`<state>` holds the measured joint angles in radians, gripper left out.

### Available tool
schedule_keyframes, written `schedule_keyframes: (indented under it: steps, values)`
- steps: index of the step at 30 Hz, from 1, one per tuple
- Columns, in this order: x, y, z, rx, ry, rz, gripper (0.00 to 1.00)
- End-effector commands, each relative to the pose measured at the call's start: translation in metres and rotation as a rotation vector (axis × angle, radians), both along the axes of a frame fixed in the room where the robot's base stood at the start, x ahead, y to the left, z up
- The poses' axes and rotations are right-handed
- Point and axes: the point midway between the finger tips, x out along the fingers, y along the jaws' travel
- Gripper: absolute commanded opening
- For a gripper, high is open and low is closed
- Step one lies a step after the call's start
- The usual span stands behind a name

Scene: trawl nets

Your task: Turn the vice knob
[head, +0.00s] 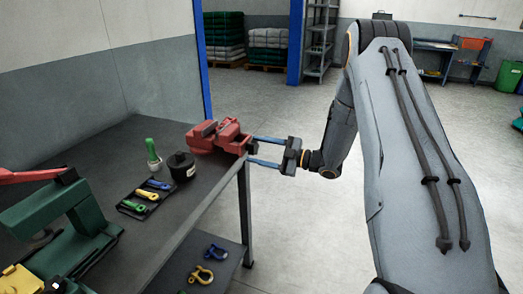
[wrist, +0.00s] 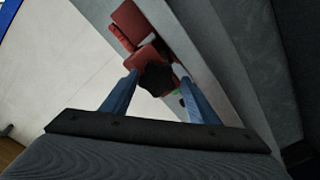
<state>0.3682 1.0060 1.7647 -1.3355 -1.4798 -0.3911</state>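A red vice (head: 218,136) is mounted at the right edge of the dark workbench. It also shows at the top of the wrist view (wrist: 130,22). Its black knob (wrist: 158,78) faces my gripper. In the head view the knob is small and dark at the vice's right end. My gripper (head: 251,149) reaches in from the right with two blue fingers. The fingers are apart, with the tips on either side of the knob in the wrist view. Gaps seem to show between fingers and knob; exact contact is hard to tell.
Shackles (head: 203,274) lie on the lower shelf. The floor right of the bench is clear.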

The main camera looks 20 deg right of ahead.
Motion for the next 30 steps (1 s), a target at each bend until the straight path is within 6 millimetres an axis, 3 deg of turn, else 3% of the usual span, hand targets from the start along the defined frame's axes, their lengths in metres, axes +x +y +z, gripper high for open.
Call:
schedule_keyframes:
  steps: [11, 24, 30]
  values:
    - [0.000, -0.008, 0.000, -0.001, -0.002, -0.011, 0.62]
    - [-0.037, -0.059, 0.000, -0.001, -0.002, -0.012, 0.62]
    - [-0.046, -0.068, 0.000, 0.000, -0.001, -0.009, 0.62]
